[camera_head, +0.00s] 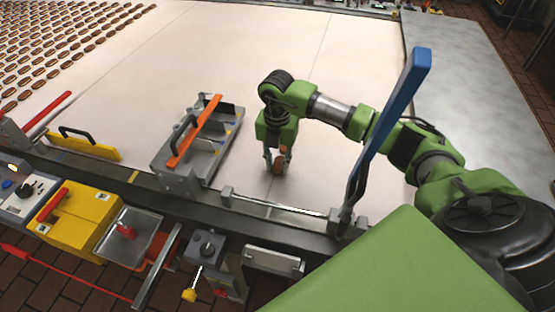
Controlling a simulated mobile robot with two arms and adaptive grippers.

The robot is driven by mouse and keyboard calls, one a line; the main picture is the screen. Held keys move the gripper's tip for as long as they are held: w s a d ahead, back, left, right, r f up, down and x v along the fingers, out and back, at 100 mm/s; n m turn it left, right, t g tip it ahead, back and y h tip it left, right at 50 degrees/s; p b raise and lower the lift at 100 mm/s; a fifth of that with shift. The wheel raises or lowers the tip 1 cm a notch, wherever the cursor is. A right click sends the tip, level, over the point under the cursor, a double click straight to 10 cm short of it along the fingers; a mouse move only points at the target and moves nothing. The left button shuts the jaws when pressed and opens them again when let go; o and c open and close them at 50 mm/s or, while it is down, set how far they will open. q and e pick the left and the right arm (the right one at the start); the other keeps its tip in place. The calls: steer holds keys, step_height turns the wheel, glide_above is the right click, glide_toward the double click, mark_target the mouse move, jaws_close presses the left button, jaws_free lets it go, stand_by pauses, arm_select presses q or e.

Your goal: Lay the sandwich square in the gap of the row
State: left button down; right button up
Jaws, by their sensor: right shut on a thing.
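My right gripper (277,158) points down over the pale belt, right of the grey metal fixture. It is shut on a small brown sandwich square (279,164), which shows between the fingertips. Whether the square touches the belt I cannot tell. Rows of brown sandwich pieces (50,50) lie on the belt at the far upper left. No gap in a row can be made out at this size. My left gripper is not in view.
The pale belt (190,50) is bare between the rows and my arm. A grey metal fixture (225,143) with an orange bar (195,131) stands left of my gripper. A blue upright lever (400,100) rises in front of my right arm. A yellow bar (85,145) lies along the belt's near edge.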

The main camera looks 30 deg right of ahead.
mark_target(277, 168)
steer(key=shift+f, duration=0.2)
steer(key=o, duration=0.8)
steer(key=shift+c, duration=0.2)
steer(key=shift+r, duration=0.15)
steer(key=shift+r+b, duration=0.25)
steer(key=shift+b, duration=0.05)
step_height(277, 168, up, 11)
steer(key=b, duration=0.3)
steer(key=shift+r, duration=0.2)
